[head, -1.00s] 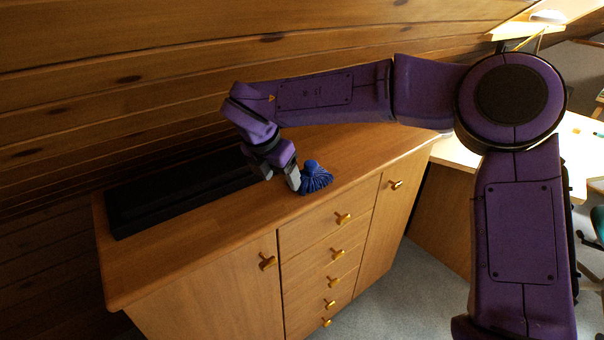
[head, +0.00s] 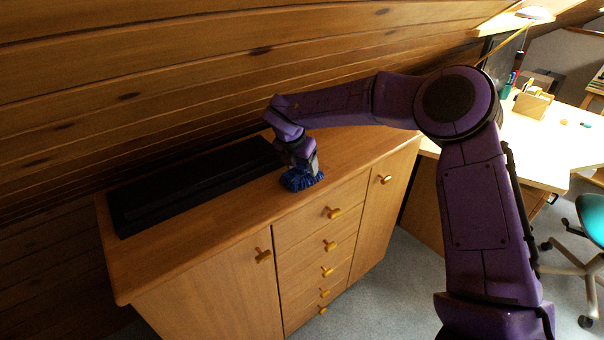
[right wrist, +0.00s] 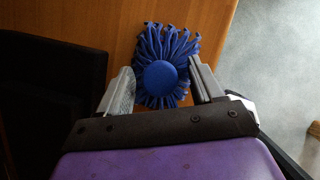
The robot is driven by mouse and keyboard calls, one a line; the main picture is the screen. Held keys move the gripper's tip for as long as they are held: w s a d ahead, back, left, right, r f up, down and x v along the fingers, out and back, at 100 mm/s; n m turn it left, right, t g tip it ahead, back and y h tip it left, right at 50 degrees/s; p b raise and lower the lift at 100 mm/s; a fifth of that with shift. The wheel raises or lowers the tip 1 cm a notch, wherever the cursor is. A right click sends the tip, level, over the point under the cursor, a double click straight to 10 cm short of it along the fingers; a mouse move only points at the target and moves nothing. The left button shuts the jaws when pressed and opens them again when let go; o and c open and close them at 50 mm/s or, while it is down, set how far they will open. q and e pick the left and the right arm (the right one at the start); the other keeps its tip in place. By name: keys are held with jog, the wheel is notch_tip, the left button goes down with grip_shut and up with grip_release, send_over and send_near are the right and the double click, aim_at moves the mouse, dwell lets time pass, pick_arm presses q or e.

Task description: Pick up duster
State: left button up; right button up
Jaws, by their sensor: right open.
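The blue duster (head: 302,179) lies on top of the wooden cabinet (head: 200,222), near its front edge. In the right wrist view the duster (right wrist: 160,76) shows its round blue knob and pleated fringe. My right gripper (head: 303,168) is over the duster in the head view and hides part of it. In the right wrist view my right gripper (right wrist: 162,85) is open, with one finger on each side of the duster's knob. Whether the fingers touch it I cannot tell. My left gripper is not in view.
A long black case (head: 190,186) lies along the back of the cabinet top, left of the duster. The sloping timber wall (head: 150,80) rises close behind. A white desk (head: 545,145) and a teal chair (head: 592,215) stand at right. The cabinet's front left top is clear.

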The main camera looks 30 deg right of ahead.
aim_at(299, 164)
jog(key=shift+s+r, duration=0.1)
jog(key=c, duration=1.1)
jog(key=shift+r, duration=0.15)
jog(key=shift+r, duration=0.25)
notch_tip(299, 164, up, 2)
jog(key=shift+r+b, duration=0.15)
jog(key=shift+b, duration=0.35)
jog(key=shift+s+a+b, duration=0.2)
jog(key=shift+a+b, duration=0.15)
jog(key=shift+a, duration=0.15)
jog(key=s+a+b, duration=0.1)
jog(key=s+a, duration=0.1)
jog(key=a, duration=0.3)
jog(key=s+a+b, duration=0.2)
jog(key=s+a, duration=0.1)
jog(key=a, duration=0.1)
jog(key=s+a+b, duration=0.1)
jog(key=s+a, duration=0.1)
jog(key=a, duration=0.3)
jog(key=shift+s+a+r+b, duration=0.15)
jog(key=shift+s+a+b, duration=0.15)
jog(key=shift+s, duration=0.05)
jog(key=shift+s+a, duration=0.15)
jog(key=shift+a, duration=0.05)
